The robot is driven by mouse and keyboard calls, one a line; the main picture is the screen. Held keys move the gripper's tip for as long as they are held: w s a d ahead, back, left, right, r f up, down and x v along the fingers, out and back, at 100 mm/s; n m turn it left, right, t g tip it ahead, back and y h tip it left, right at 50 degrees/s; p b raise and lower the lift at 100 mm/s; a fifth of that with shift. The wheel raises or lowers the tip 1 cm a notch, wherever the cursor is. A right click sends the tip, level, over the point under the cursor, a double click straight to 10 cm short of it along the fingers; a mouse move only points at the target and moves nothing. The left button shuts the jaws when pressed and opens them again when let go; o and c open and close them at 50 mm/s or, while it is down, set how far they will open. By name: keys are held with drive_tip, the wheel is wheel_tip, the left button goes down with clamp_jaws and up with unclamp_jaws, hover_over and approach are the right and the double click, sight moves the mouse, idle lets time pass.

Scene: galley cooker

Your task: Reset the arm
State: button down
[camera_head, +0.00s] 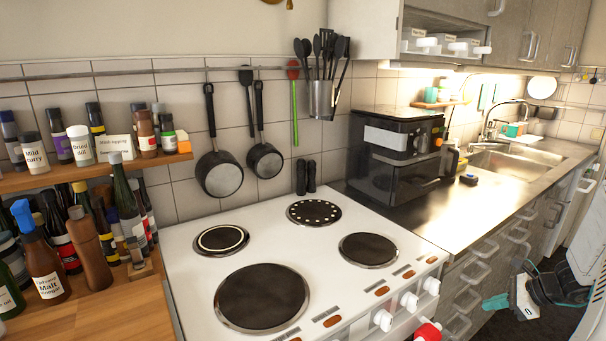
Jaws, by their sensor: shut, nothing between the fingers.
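The white cooker (190,270) fills the lower middle of the view, with dark round hotplates on top. The large front hotplate (262,297) and the other hotplates are bare. White knobs (409,301) line the cooker's front edge, with a red knob (428,331) at the bottom edge of the picture.
A wooden shelf and counter with bottles and spice jars (80,145) stand left. Pans (219,174) and utensils hang from a rail. A black air fryer (395,155) stands right of the cooker, before the sink (500,165).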

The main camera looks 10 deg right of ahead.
drive_tip(key=s+a+r+n+g, duration=0.3)
drive_tip(key=a+r+n, duration=0.45)
drive_tip(key=a, duration=0.25)
drive_tip(key=s+a+r+n+g, duration=0.35)
drive_tip(key=a+r+n, duration=0.4)
drive_tip(key=a, duration=0.35)
drive_tip(key=s+a+r+n+h, duration=0.5)
drive_tip(key=s+a+r+n, duration=0.7)
drive_tip(key=a, duration=0.3)
drive_tip(key=shift+s+r+t, duration=0.35)
drive_tip(key=shift+s+t, duration=0.05)
drive_tip(key=shift+t, duration=0.05)
